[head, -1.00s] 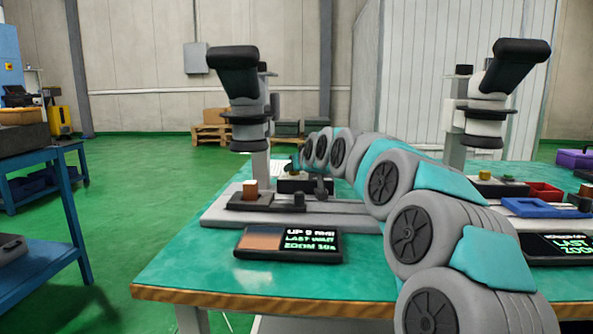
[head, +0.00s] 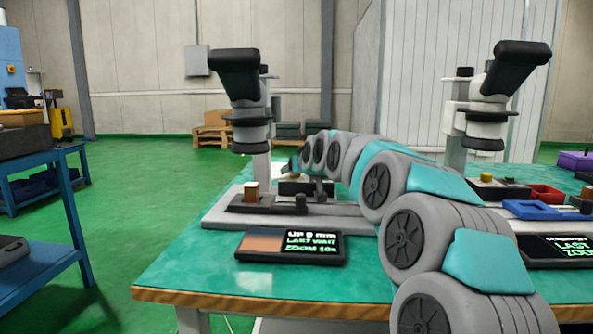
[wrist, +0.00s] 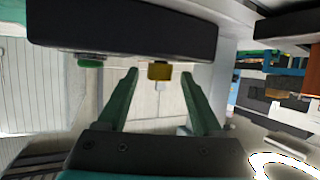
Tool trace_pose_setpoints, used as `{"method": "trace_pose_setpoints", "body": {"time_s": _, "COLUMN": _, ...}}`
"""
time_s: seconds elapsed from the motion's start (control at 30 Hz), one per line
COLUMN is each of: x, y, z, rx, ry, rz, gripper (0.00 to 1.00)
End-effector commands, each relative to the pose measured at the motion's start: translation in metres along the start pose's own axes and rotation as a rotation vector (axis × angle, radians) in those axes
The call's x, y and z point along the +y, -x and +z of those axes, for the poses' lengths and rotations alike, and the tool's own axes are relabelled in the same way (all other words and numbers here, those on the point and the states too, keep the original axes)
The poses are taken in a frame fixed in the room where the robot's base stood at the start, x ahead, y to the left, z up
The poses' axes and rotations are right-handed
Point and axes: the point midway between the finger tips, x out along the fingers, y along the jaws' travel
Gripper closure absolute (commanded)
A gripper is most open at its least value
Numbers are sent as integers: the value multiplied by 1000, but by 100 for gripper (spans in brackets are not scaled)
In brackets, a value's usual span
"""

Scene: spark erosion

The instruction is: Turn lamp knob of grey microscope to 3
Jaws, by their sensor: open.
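The grey microscope (head: 252,127) stands on the left of the green table, with a dark head and a grey base (head: 218,217). A black control box (head: 292,188) sits by its base, partly hidden by my arm. In the wrist view a black box (wrist: 120,22) fills the top, with a yellow knob (wrist: 160,72) and a green button (wrist: 90,62) on it. My gripper (wrist: 159,78) is open, its two green fingers on either side of the yellow knob, with gaps showing. No number or mark on the knob is readable.
A second, whiter microscope (head: 487,120) stands at the right, with a blue tray (head: 540,209) and a red tray (head: 546,193) near it. A display (head: 290,246) lies in front of the grey microscope. The table's front left (head: 200,272) is clear.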

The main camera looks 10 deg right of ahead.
Motion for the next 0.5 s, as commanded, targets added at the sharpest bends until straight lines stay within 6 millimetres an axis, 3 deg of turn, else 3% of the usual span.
{"method": "trace_pose_setpoints", "body": {"time_s": 0.27, "x": 1, "y": 13, "z": -1, "rx": 2, "ry": 0, "rz": 1, "gripper": 33}}
{"method": "trace_pose_setpoints", "body": {"time_s": 0.5, "x": 0, "y": 44, "z": 0, "rx": 2, "ry": 1, "rz": 0, "gripper": 33}}
